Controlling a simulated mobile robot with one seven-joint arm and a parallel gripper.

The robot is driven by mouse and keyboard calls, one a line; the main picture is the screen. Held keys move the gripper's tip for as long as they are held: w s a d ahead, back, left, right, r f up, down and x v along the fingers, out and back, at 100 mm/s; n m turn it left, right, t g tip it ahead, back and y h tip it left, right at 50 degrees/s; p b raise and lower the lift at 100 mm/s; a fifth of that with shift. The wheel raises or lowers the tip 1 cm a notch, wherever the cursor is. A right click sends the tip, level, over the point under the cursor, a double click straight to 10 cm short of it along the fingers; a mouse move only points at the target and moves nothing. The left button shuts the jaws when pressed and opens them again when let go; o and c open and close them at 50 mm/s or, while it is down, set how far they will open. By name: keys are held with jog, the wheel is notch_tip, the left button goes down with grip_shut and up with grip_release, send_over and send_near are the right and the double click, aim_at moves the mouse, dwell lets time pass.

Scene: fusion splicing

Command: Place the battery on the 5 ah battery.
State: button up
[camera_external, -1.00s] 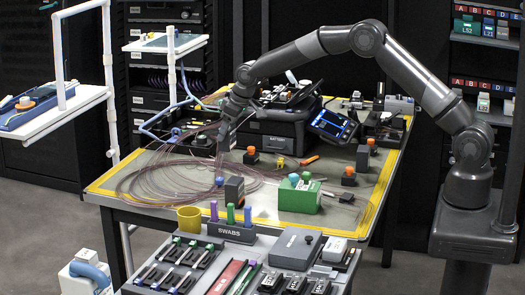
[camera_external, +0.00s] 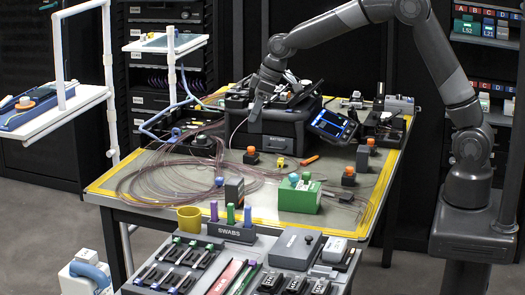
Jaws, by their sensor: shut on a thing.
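My gripper (camera_external: 258,109) is above the table, at the front left of the black case (camera_external: 290,130), and points down. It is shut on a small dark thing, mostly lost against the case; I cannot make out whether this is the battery. I cannot pick out a 5 ah battery for sure. A dark upright block (camera_external: 234,188) stands on the table behind the swab holder, and a similar dark block (camera_external: 363,158) stands at the right.
Coils of thin reddish fibre (camera_external: 150,180) cover the left of the table (camera_external: 110,178). A green box (camera_external: 300,197) with knobs, a yellow cup (camera_external: 189,218) and a tablet-like screen (camera_external: 333,125) stand around. The swab holder (camera_external: 232,232) is on the front bench. Orange-topped pieces stand at centre and right.

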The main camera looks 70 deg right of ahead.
jog(key=s+a+n, duration=0.1)
jog(key=s+a, duration=0.1)
jog(key=a, duration=0.2)
send_over(234, 180)
notch_tip(234, 180, down, 6)
jog(key=shift+a+f, duration=0.1)
jog(key=shift+f, duration=1.85)
jog(key=shift+s+f, duration=0.1)
jog(key=o, duration=1.2)
jog(key=shift+f, duration=0.1)
